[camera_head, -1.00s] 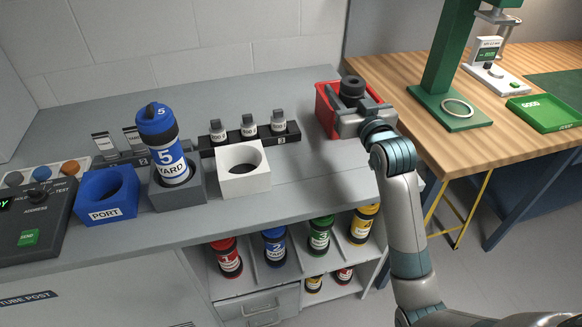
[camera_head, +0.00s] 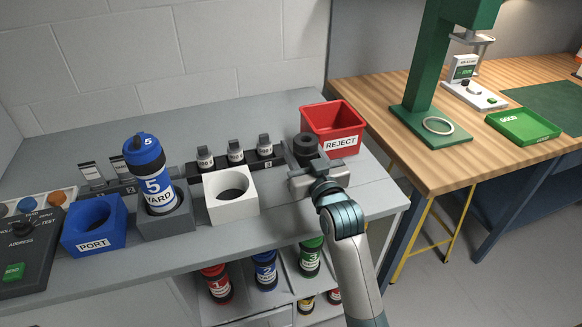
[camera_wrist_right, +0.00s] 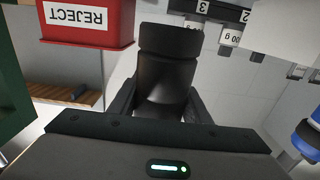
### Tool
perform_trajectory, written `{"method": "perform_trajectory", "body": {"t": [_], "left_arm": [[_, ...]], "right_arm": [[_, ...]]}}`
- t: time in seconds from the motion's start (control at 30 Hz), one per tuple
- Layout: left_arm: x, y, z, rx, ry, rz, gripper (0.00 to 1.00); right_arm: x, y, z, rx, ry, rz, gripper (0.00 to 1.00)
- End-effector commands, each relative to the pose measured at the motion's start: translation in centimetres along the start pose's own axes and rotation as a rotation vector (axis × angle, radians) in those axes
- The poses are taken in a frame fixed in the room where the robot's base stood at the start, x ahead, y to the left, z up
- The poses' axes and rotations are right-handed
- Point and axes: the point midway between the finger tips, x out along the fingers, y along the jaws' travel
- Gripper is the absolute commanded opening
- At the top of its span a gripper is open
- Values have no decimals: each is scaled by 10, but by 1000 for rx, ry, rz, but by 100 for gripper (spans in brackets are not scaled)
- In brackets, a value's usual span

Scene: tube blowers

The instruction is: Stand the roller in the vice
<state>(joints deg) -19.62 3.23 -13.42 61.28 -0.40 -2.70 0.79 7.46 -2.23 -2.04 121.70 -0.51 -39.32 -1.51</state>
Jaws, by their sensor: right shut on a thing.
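My right gripper (camera_head: 305,166) is shut on a dark, round-topped roller (camera_head: 306,146), held upright in front and left of the red bin. In the right wrist view the roller (camera_wrist_right: 168,72) stands between the two fingers of the gripper (camera_wrist_right: 160,105). Its lower end is hidden in the head view by the gripper. A white block (camera_head: 232,208) with an empty round hole stands left of the gripper; I cannot tell whether it is the vice. My left gripper is not in view.
The red REJECT bin (camera_head: 335,124) stands behind the gripper. A blue PORT block (camera_head: 95,232) and a grey block (camera_head: 165,222) holding a blue tube (camera_head: 150,175) stand left. Small weights sit in a dark rack (camera_head: 215,161) behind the white block. The bench strip before it is clear.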

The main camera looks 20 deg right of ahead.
Motion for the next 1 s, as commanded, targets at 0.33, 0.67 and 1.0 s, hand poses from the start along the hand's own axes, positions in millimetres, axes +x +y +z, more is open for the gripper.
{"method": "perform_trajectory", "body": {"t": [0.33, 0.67, 1.0], "left_arm": [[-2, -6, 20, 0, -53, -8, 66], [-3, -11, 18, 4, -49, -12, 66], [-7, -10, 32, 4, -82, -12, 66]], "right_arm": [[-10, -26, 16, -2, 3, 0, 14], [-10, -25, 19, -1, 1, 0, 14], [-10, -25, 54, -1, 2, -1, 14]]}}
